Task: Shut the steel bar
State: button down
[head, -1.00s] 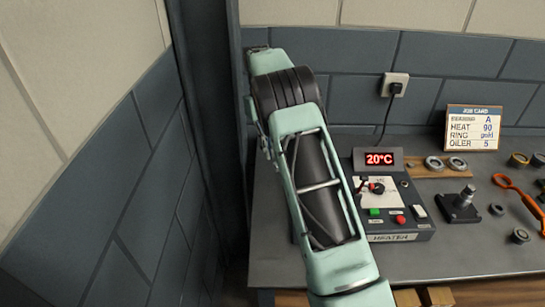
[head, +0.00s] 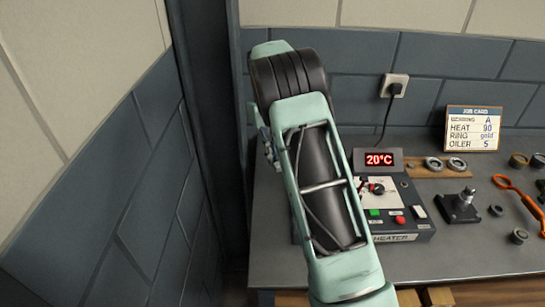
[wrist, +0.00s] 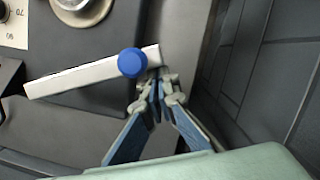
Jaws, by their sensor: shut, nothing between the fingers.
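The steel bar (wrist: 85,75) shows in the wrist view as a long pale bar lying slantwise over a dark grey surface. A round blue knob (wrist: 132,62) sits near its right end. My gripper (wrist: 160,78) is shut and empty, with its fingertips at the right end of the bar, just right of the knob. I cannot tell if they touch the bar. In the head view my arm hides the gripper and the bar.
The heater (head: 398,236) stands on the grey bench (head: 440,262), its display reading 20°C. A round metal part (wrist: 82,12) lies above the bar in the wrist view. A black stand (head: 458,207) and several rings are at right. A tiled wall (head: 120,190) rises at left.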

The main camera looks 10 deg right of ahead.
jog(key=s+d+n+b, duration=0.1)
jog(key=s+d+n, duration=0.1)
jog(key=s+n, duration=0.1)
jog(key=s+d+n+t+h+b, duration=0.1)
jog(key=s+d+n, duration=0.2)
jog(key=s+n, duration=0.1)
jog(key=s+d+n+h+b, duration=0.1)
jog(key=s+d+n, duration=0.1)
jog(key=s+n, duration=0.2)
jog(key=shift+s+d+r+t, duration=0.1)
jog(key=shift+s+d+t, duration=0.1)
jog(key=shift+s, duration=0.3)
jog(key=shift+s+d+t, duration=0.1)
jog(key=shift+s+t, duration=0.1)
jog(key=shift+s, duration=0.3)
jog(key=shift+s+d+n, duration=0.35)
jog(key=shift+d+n, duration=0.05)
jog(key=shift+d, duration=0.2)
jog(key=shift+s+d, duration=0.3)
jog(key=shift+d, duration=0.45)
